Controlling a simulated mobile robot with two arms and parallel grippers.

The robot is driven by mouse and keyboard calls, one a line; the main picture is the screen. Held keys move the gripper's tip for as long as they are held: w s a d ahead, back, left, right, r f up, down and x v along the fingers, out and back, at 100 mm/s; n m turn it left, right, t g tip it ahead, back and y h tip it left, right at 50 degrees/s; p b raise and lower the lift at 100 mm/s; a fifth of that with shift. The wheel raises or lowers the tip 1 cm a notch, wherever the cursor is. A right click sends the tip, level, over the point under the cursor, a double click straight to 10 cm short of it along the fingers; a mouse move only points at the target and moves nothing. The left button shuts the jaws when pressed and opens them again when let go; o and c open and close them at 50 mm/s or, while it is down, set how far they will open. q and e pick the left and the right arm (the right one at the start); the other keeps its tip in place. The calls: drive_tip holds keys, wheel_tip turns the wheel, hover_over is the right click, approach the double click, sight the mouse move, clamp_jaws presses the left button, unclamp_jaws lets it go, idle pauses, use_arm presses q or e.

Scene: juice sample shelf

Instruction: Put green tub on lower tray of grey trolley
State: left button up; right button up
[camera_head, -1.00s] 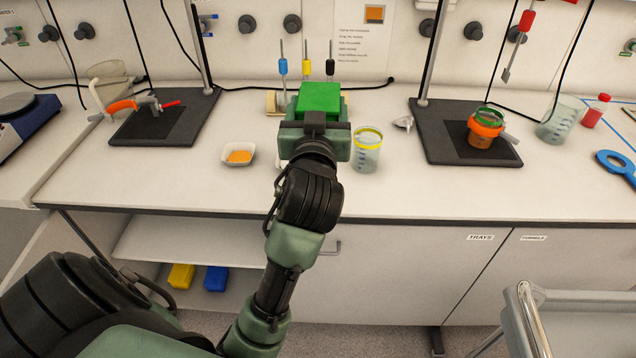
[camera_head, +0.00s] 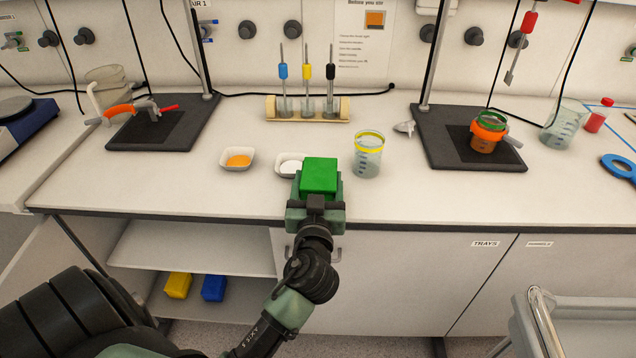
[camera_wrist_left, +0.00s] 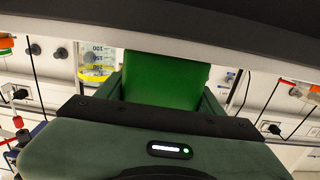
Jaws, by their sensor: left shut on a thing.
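The green tub (camera_head: 320,175) is a bright green box held between the fingers of my left gripper (camera_head: 318,190), which is shut on it. In the head view the tub is over the front part of the white bench. The left wrist view also shows the green tub (camera_wrist_left: 165,80), large and close in the fingers. The grey trolley (camera_head: 580,318) shows only in part at the lower right of the head view, with a rail and part of a top surface. Its lower tray is not visible. My right gripper is not in view.
A beaker with a yellow band (camera_head: 368,155) stands just right of the tub. Two small white dishes lie to its left, one with orange powder (camera_head: 238,159). A wooden rack (camera_head: 308,108) stands behind. Below the bench, an open shelf holds yellow (camera_head: 178,285) and blue (camera_head: 214,288) tubs.

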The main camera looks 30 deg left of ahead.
use_arm(q)
drive_tip(key=shift+f, duration=0.15)
drive_tip(key=o, duration=1.4)
drive_tip(key=shift+c, duration=0.2)
drive_tip(key=shift+r, duration=0.25)
drive_tip(key=b+v, duration=0.3)
drive_tip(key=v, duration=0.9)
drive_tip(key=shift+b, duration=0.4)
